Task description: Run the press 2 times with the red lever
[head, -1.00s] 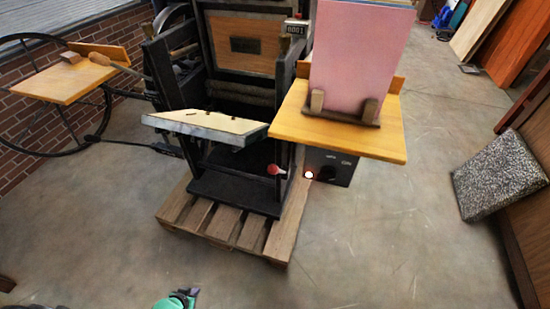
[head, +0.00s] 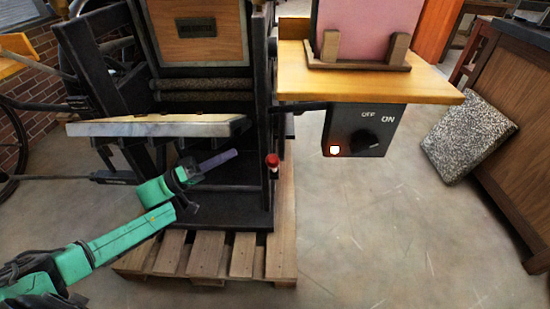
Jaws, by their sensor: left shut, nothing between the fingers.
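The black press (head: 215,185) stands on a wooden pallet. The red lever (head: 272,160) is a small red knob with a pale lower part, low at the press's right front upright. My left gripper (head: 197,172), at the end of my green arm, is in front of the press, left of the red lever and apart from it. It is shut and holds nothing. A purple-grey bar (head: 218,160) shows just beyond its tip; I cannot tell what it belongs to. My right gripper is not in view.
A tilted pale board (head: 155,126) juts from the press above my left gripper. A wooden shelf (head: 375,82) with pink sheets is at the right. Below it, a black switch box (head: 362,128) has OFF/ON marks and a lit lamp.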

